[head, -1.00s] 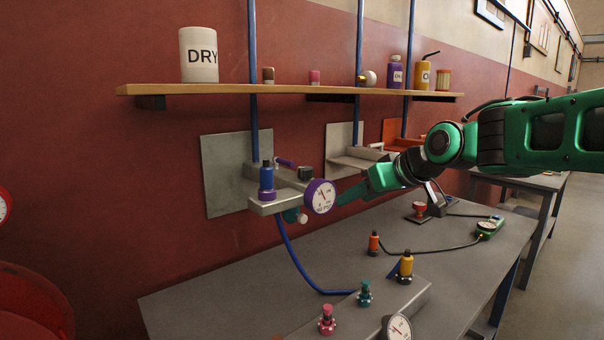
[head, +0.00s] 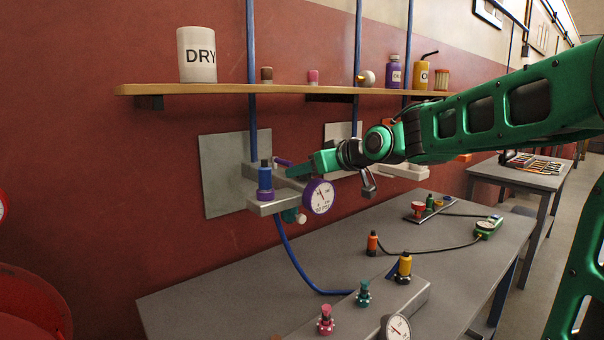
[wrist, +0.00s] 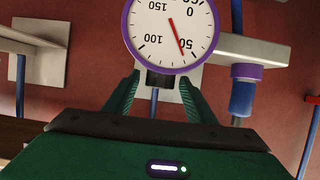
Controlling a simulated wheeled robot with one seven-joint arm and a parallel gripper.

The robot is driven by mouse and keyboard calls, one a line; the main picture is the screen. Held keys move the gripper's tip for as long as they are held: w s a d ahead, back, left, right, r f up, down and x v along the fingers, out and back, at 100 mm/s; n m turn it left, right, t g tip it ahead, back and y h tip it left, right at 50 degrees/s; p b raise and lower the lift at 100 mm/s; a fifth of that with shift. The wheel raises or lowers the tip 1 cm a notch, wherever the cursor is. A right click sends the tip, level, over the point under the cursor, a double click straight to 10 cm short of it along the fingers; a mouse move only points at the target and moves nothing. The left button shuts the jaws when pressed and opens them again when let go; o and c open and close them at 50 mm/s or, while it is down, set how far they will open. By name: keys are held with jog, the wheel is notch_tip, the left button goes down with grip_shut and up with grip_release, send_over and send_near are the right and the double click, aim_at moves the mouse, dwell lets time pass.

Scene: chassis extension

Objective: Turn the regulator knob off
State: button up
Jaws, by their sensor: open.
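The wall regulator assembly sits on a grey bracket (head: 268,207) below the shelf. It has a blue-and-purple upright fitting (head: 265,182), a purple-rimmed gauge (head: 318,197) and a purple lever-like part (head: 284,162). A teal part (head: 291,215) hangs under the bracket. My gripper (head: 291,171) reaches in from the right, just behind and above the gauge. In the wrist view its fingers (wrist: 160,88) are spread, with a small dark block (wrist: 160,79) between them beneath the gauge (wrist: 171,28). Contact cannot be told. Which part is the regulator knob is not clear.
The bench (head: 235,300) below holds a red knob (head: 326,320), a teal knob (head: 363,293), a yellow fitting (head: 404,265), an orange fitting (head: 373,243) and cables. A blue hose (head: 295,265) hangs from the bracket.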

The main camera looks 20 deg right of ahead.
jog(key=shift+w+a+f, duration=0.15)
jog(key=shift+w, duration=0.15)
jog(key=c, duration=1.1)
jog(key=shift+o, duration=0.3)
jog(key=shift+a, duration=0.2)
jog(key=shift+d, duration=0.2)
